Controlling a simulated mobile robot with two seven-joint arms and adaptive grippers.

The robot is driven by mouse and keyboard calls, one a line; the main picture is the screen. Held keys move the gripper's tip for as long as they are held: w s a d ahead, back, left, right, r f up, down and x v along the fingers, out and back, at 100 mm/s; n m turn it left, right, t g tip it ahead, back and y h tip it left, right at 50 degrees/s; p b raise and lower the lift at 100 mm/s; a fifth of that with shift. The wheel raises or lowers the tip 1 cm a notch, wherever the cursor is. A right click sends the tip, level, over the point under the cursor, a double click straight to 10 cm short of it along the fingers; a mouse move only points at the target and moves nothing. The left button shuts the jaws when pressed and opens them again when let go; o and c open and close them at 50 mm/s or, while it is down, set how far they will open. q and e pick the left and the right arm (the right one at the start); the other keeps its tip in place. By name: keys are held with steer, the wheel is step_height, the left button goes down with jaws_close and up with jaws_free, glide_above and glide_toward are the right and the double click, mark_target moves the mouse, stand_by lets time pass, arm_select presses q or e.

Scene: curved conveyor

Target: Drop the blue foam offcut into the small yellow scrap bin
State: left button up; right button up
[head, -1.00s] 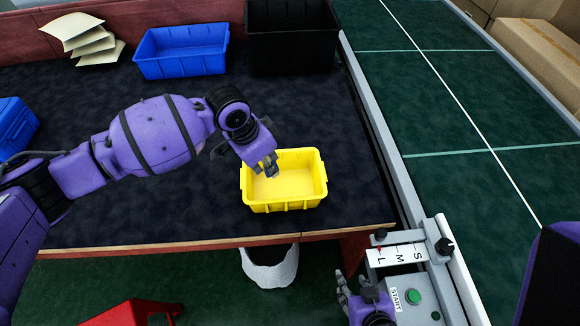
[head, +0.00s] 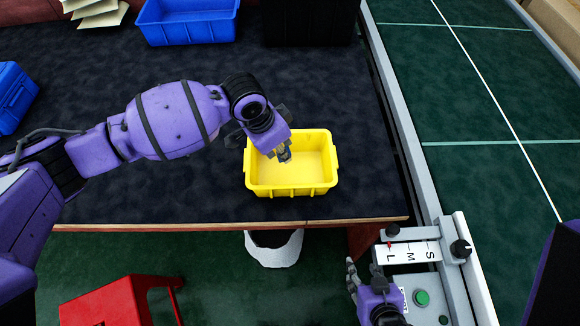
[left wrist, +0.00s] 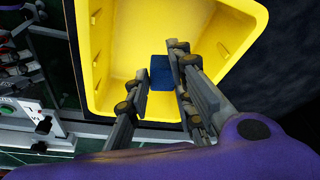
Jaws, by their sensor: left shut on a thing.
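The blue foam offcut (left wrist: 160,73) shows as a small dark blue piece between the fingertips of my left gripper in the left wrist view. My left gripper (head: 285,155) is shut on it, over the small yellow scrap bin (head: 318,188), and points down into it. In the head view the offcut is mostly hidden by the fingers. The bin stands upright near the table's front edge, and the part of its floor that shows is bare. It also fills much of the left wrist view (left wrist: 108,40). My right gripper (head: 354,280) is open and empty beside the conveyor's control panel.
A blue bin (head: 187,25) and a black bin (head: 308,25) stand at the back. Another blue container (head: 14,97) is at the left. The green conveyor (head: 480,100) runs along the right. A red stool (head: 105,305) and a white waste basket (head: 274,250) stand below the table edge.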

arm_select(q)
steer(key=shift+r, duration=0.1)
steer(key=o, duration=0.9)
steer(key=shift+w, duration=0.1)
steer(key=shift+o, duration=0.2)
steer(key=v, duration=1.2)
arm_select(e)
steer(key=shift+s, duration=0.2)
